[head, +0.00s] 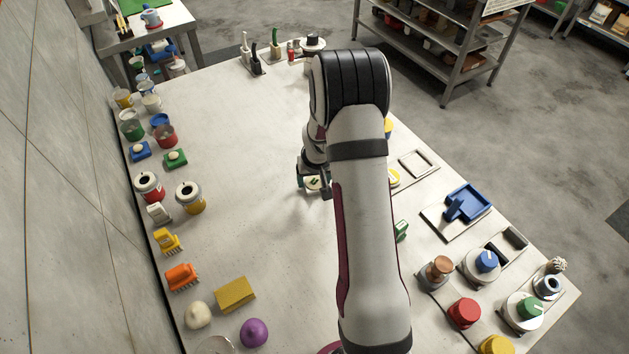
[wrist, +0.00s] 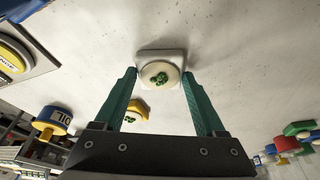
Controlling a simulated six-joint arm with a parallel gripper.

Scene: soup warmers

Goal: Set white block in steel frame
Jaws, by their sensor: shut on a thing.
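My gripper (wrist: 159,76) is shut on the white block (wrist: 147,54), with one teal finger at each side. The block is square, with a round cream top carrying a green mark. In the head view the gripper (head: 314,184) is over the middle of the table, partly hidden by my arm, and little of the block shows there. An empty square steel frame (head: 428,156) lies flat on the table, right of my arm and apart from the block. Another thin frame (head: 492,248) lies further right, by a dark handle.
Blue tray (head: 480,198), knobs such as the red one (head: 464,312) and a green item (head: 401,230) stand on the right. Yellow block (head: 234,294), purple ball (head: 254,332) and several jars line the left and front.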

